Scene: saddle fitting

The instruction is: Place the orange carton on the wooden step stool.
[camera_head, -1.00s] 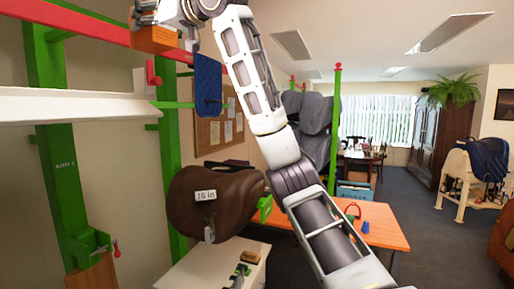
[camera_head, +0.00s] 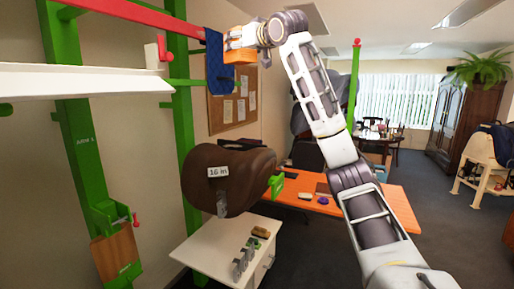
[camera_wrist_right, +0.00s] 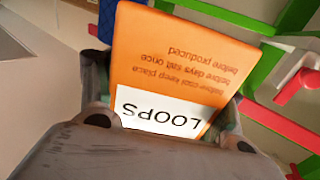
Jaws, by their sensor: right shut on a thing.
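My right gripper (camera_head: 238,46) is raised high in the head view, near the green post. It is shut on the orange carton (camera_head: 240,57), which shows as a small orange block under the fingers. In the right wrist view the carton (camera_wrist_right: 175,65) fills the middle, with a white label reading "LOOPS" and upside-down print. The carton's far end sticks out beyond the fingers. My left gripper is not in view. I see no wooden step stool in these frames.
A brown saddle (camera_head: 225,180) marked "16 in" hangs at the centre, above a white cabinet (camera_head: 215,252) with small items on it. An orange-topped table (camera_head: 375,203) stands behind my arm. Green posts (camera_head: 184,130) and a red rail (camera_head: 140,14) are at the left. Dark floor shows at the right.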

